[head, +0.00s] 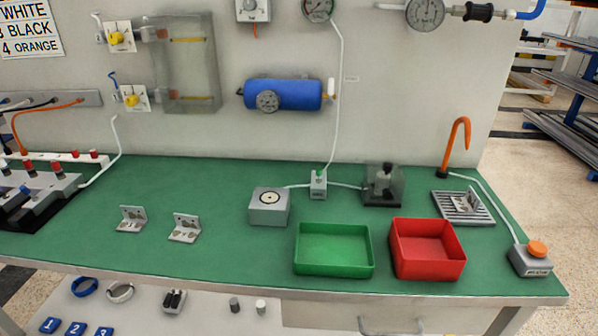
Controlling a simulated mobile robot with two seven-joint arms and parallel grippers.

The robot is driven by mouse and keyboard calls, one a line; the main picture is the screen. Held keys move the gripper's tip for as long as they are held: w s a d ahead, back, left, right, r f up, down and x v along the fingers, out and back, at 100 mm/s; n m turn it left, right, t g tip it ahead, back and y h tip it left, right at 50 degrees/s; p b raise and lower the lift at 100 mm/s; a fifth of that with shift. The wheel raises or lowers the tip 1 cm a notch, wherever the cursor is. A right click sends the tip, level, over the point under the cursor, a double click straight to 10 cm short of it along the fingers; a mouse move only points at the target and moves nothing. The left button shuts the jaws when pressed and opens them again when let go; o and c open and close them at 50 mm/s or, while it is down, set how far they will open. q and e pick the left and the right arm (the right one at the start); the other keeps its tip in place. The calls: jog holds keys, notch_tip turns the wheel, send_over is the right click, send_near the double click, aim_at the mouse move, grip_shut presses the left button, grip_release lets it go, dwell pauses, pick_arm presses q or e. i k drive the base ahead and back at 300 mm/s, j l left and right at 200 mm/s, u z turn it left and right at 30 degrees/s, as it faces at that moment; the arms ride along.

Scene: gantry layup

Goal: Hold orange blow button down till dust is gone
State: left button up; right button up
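The orange blow button (537,248) sits on top of a small grey box (530,264) at the front right corner of the green bench. It looks raised, and nothing touches it. A white tube runs from the box back to an orange hooked nozzle (459,138) standing at the rear right. A slatted grey grate (449,212) lies below the nozzle, with a metal bracket (467,199) on it. Whether dust lies on the bracket is too small to tell. Neither of my grippers is in view.
A red tray (457,269) and a green tray (334,269) stand at the front, left of the button box. Two more brackets (131,218) (185,228), a grey block (268,216) and a clear-covered fixture (397,184) also stand on the bench. The green surface between the red tray and button box is clear.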

aim_at(536, 249)
jog(key=z, duration=1.5)
jog(key=i+l+u, duration=0.25)
jog(key=l, duration=0.3)
jog(key=l+u, duration=0.25)
jog(key=l, duration=0.35)
jog(key=i+l+u, duration=0.2)
jog(key=l, duration=0.4)
jog(key=k, duration=0.1)
